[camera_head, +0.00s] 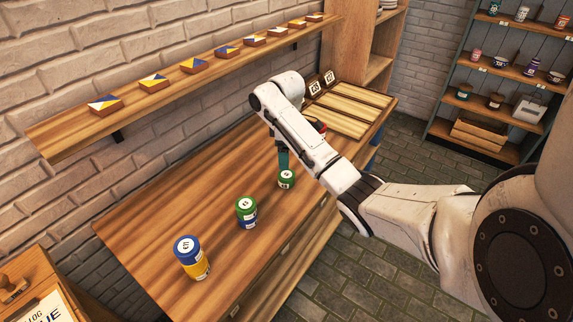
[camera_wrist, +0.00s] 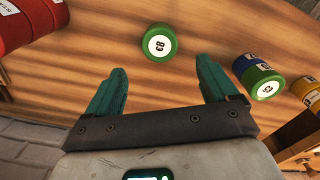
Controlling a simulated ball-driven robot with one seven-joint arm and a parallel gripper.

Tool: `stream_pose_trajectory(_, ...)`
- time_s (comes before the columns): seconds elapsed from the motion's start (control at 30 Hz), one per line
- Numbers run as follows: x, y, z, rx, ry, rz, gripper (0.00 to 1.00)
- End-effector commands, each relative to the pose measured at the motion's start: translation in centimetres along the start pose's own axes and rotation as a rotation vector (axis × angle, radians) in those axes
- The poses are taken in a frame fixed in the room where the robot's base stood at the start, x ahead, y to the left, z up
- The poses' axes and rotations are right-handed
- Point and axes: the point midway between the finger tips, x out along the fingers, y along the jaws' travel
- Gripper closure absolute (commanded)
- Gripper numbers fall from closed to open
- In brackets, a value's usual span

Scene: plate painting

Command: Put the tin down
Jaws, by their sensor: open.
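A green tin (camera_head: 286,180) with a white numbered top stands upright on the wooden table (camera_head: 160,215). It also shows in the wrist view (camera_wrist: 160,42), just beyond my fingertips and in line with the gap between them. My gripper (camera_head: 283,158) has teal fingers and is at this tin in the head view. In the wrist view my gripper (camera_wrist: 161,66) is open, its fingers apart with nothing between them.
Left of it stand a green-and-blue tin or stack (camera_head: 246,212) and a blue-and-yellow one (camera_head: 192,257). Red cylinders (camera_wrist: 25,22) are at the wrist view's left. A wall shelf (camera_head: 170,92) holds several painted blocks. The table's left part is clear.

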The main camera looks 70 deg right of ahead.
Motion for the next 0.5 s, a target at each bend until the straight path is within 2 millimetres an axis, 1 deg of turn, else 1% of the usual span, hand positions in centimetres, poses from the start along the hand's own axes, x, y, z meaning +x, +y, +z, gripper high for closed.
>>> stream_pose_trajectory(0.03, -0.8, 0.0, -0.1, 0.000, 0.001, 0.001, 0.14)
stream_pose_trajectory(0.2, -2.2, 0.0, 0.0, 0.001, 0.001, 0.001, 0.14)
stream_pose_trajectory(0.5, -2.4, 0.0, 0.0, 0.001, 0.000, -0.001, 0.14)
